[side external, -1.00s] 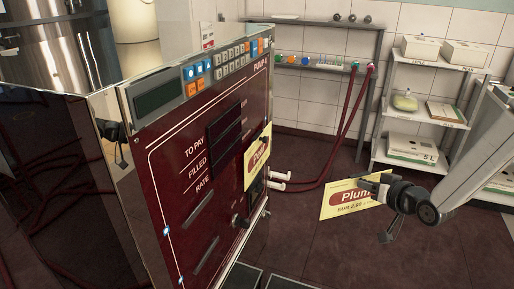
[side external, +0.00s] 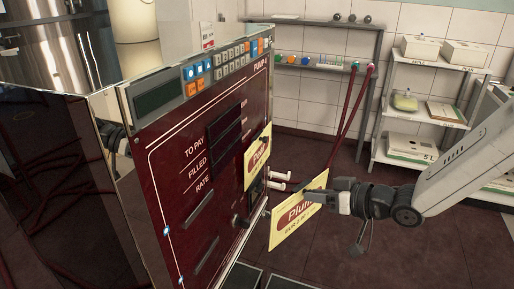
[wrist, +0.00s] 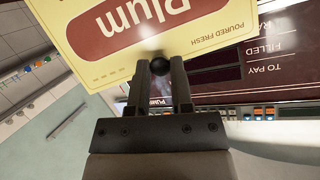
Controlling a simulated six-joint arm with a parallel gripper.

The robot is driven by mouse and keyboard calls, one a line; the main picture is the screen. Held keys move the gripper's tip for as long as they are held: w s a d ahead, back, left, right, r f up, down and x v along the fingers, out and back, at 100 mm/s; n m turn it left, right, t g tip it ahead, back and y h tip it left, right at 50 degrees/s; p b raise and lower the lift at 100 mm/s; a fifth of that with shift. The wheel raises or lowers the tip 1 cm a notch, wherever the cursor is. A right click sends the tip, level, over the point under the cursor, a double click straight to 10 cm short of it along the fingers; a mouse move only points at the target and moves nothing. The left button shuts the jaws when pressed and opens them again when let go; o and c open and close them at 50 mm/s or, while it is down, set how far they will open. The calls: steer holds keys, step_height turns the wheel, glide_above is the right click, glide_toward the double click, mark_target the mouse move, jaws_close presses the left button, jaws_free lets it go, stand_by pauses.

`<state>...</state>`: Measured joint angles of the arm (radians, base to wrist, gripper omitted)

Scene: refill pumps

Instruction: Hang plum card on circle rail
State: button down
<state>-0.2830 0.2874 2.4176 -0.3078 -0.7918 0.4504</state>
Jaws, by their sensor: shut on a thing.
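A yellow plum card (side external: 290,225) with a dark red oval label is held in front of the pump's lower right side, tilted. My gripper (side external: 322,198) is shut on it near its upper edge. The wrist view shows the card (wrist: 215,42) upside down beyond the two dark fingers, with a black ball (wrist: 160,66) between them. A second plum card (side external: 257,155) is on the pump front. White pegs (side external: 280,178) stick out just below and right of it.
The dark red pump (side external: 170,185) fills the left and centre, with a keypad (side external: 222,62) on top. A dark red hose (side external: 345,125) hangs behind the card. A shelf (side external: 425,115) with boxes stands back right. Open floor (side external: 400,255) lies at the lower right.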

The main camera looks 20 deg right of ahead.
steer(key=s+a+r+n+g+y, duration=0.1)
steer(key=s+a+n+g+y, duration=0.1)
steer(key=a, duration=0.4)
steer(key=s+a+r+n+g+y, duration=0.1)
steer(key=s+a+r+n, duration=0.1)
steer(key=a, duration=0.3)
steer(key=shift+s+a+n+g+y, duration=0.4)
steer(key=shift+s, duration=0.5)
steer(key=shift+w+a, duration=0.1)
steer(key=shift+w, duration=0.1)
glide_toward(200, 206)
steer(key=shift+w+a+f, duration=0.3)
steer(key=shift+a+f, duration=0.25)
steer(key=shift+w+a+f, duration=0.25)
steer(key=shift+a+f, duration=0.3)
steer(key=shift+w+a, duration=1.1)
steer(key=shift+d+f, duration=0.1)
steer(key=shift+f, duration=0.7)
stand_by(1.4)
steer(key=shift+c, duration=2.2)
jaws_free()
steer(key=shift+s+d, duration=0.1)
steer(key=shift+s, duration=0.05)
